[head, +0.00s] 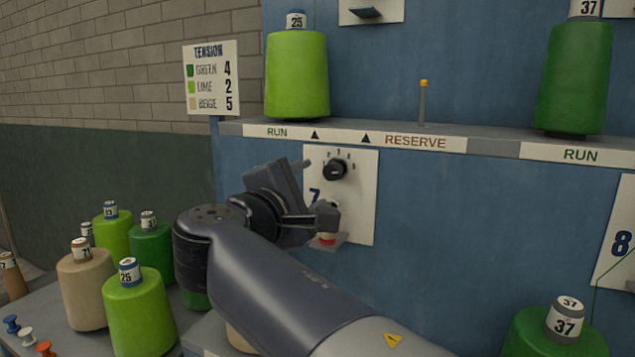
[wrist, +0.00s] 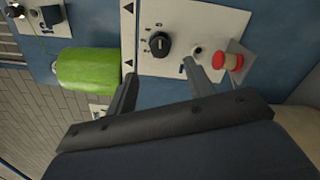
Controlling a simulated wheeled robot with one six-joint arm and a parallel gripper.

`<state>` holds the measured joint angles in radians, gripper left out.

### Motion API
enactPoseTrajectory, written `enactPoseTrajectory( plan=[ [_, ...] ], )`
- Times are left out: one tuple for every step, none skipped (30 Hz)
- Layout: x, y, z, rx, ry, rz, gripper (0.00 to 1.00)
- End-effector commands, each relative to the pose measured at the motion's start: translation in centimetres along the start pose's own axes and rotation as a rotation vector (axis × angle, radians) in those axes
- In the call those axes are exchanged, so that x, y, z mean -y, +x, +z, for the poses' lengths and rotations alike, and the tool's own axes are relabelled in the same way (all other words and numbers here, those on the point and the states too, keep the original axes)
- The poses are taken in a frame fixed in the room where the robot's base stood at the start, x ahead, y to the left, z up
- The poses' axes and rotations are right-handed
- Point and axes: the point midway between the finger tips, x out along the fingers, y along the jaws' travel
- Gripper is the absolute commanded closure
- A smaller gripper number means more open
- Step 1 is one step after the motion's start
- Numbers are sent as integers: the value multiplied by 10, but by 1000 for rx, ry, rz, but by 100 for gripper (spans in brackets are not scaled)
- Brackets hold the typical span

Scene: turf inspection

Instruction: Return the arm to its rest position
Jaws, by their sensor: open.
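My gripper (head: 314,190) is open and empty in front of the white control plate (head: 361,215) marked 7. Its two fingers point at the plate, and the wrist view shows a clear gap between the fingertips (wrist: 160,72). A black dial (head: 335,169) sits on the plate just above the gripper; it also shows in the wrist view (wrist: 159,44). A red button (head: 327,239) is below the lower finger, and in the wrist view (wrist: 229,61) it lies right of the fingers. I cannot tell whether a finger touches the plate. My arm reaches up from the bottom right.
A lime cone (head: 297,75) stands on the shelf (head: 495,145) above, left of a yellow-tipped peg (head: 423,102). A green cone (head: 575,80) stands at right. Several cones crowd the table at lower left, including a beige one (head: 86,290). Another green cone (head: 535,335) is at lower right.

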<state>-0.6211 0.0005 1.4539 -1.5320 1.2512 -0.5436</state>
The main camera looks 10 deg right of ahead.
Motion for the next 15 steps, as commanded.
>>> enactPoseTrajectory(
  plan=[
    [0, -4, 0, -1, 0, 1, 49],
    [0, -6, 0, -1, 0, 1, 49],
    [0, -8, 0, -1, 0, 0, 49],
    [0, -8, 0, 0, 0, 0, 49],
    [0, -9, 0, 0, 0, 0, 49],
    [0, -9, 0, 0, 0, 0, 49],
    [0, -10, 0, 0, 0, 0, 49],
    [0, -10, 0, 1, 0, 0, 49],
    [0, -10, 0, 1, 0, 0, 49],
    [0, -10, 0, 1, 0, 0, 49],
    [0, -9, 0, 1, 0, 0, 49],
    [0, -9, 0, 1, 0, 0, 49],
    [0, -9, 0, 1, 0, 0, 49],
    [0, -9, 0, 1, 0, 0, 49],
    [0, -9, 0, 1, 0, 0, 49]
  ],
)
